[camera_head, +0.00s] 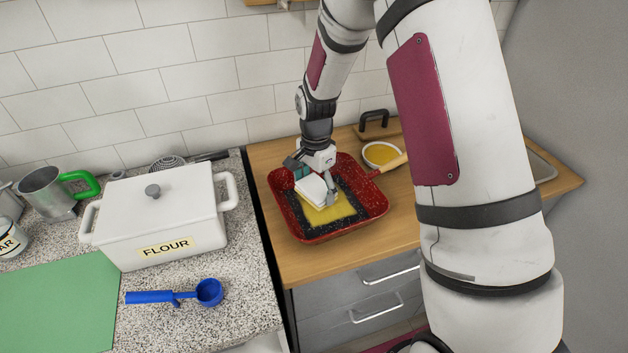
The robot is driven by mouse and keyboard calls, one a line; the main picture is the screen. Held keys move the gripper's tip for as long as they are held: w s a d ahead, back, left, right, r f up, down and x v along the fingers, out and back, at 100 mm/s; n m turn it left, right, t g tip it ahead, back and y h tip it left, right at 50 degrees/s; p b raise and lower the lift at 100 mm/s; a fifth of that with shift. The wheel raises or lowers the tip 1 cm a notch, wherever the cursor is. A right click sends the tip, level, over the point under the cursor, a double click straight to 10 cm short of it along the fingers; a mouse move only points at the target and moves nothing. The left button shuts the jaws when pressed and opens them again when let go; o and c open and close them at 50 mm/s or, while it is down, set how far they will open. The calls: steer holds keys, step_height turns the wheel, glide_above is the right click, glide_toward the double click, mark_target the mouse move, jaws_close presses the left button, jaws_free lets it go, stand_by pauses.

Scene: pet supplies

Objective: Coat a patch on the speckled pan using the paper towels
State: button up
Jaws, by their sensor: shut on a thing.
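The speckled pan (375,205) has red walls and a dark speckled inside, and it sits on the wooden counter. A yellow patch (343,209) covers part of its floor. My gripper (318,188) is inside the pan's outline, pointing down, shut on the white folded paper towels (309,191). The towels are over the left part of the yellow patch; whether they touch the pan floor I cannot tell. My gripper and the towels hide part of the pan's back and left inside.
A small bowl of yellow liquid (381,154) stands behind the pan, with a light-handled brush or tool (392,163) near it. A white flour box (160,215), a blue scoop (209,291) and a green board (55,300) are on the speckled counter at left.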

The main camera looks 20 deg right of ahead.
mark_target(318, 177)
steer(key=shift+w+f+b, duration=0.1)
steer(key=shift+w+b, duration=1.15)
steer(key=shift+w, duration=0.5)
steer(key=shift+d, duration=0.9)
steer(key=shift+s+d+p, duration=0.1)
steer(key=shift+s+p, duration=1)
steer(key=shift+s, duration=0.75)
steer(key=shift+w+f+b, duration=0.2)
steer(key=shift+w+b, duration=1)
steer(key=shift+w, duration=0.7)
steer(key=shift+d, duration=0.9)
steer(key=shift+s+d+p, duration=0.1)
steer(key=shift+s+p, duration=0.95)
steer(key=shift+s, duration=0.8)
steer(key=shift+w+f+b, duration=0.15)
steer(key=shift+w+b, duration=1.05)
steer(key=shift+w, duration=0.7)
